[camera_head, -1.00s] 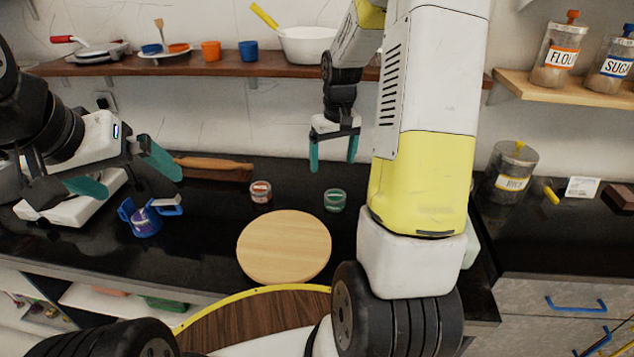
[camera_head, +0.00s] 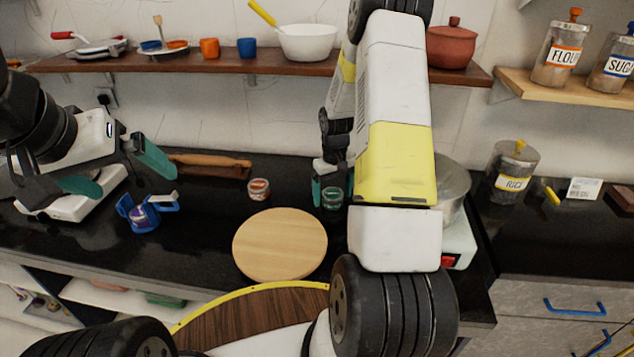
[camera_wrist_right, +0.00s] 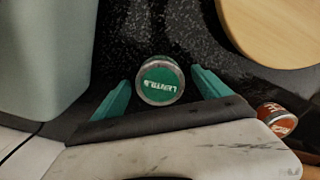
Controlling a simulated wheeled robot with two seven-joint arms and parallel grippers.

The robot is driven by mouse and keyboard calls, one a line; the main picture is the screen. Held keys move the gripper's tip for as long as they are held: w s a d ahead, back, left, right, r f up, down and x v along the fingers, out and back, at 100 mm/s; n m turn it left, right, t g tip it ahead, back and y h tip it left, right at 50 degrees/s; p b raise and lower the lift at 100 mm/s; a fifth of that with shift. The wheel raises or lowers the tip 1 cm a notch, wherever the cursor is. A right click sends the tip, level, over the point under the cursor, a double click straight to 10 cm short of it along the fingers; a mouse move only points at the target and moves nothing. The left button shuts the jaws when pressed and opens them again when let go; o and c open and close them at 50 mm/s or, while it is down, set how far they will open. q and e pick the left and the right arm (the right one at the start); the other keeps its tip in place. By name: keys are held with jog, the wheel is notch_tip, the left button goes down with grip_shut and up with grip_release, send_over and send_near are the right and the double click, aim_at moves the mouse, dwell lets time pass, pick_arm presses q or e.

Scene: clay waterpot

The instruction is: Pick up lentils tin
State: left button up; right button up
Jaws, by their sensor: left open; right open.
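The lentils tin is a small round tin with a green lid and silver rim. In the right wrist view the lentils tin (camera_wrist_right: 161,82) stands between my two green fingertips, with dark counter visible on both sides of it. In the head view the lentils tin (camera_head: 332,198) is on the dark counter behind the round board. My right gripper (camera_wrist_right: 160,97) is open around the tin; it also shows in the head view (camera_head: 331,190), partly hidden by my arm. My left gripper (camera_head: 118,172) is open and empty above the counter at the left.
A red-labelled tin (camera_head: 259,190) stands left of the lentils tin. A round wooden board (camera_head: 280,245) lies in front. A blue object (camera_head: 146,213) and a rolling pin (camera_head: 210,166) lie to the left. A metal pot (camera_head: 453,190) stands right, partly behind my arm.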

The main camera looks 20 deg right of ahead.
jog(key=c, duration=1.8)
jog(key=shift+r, duration=0.1)
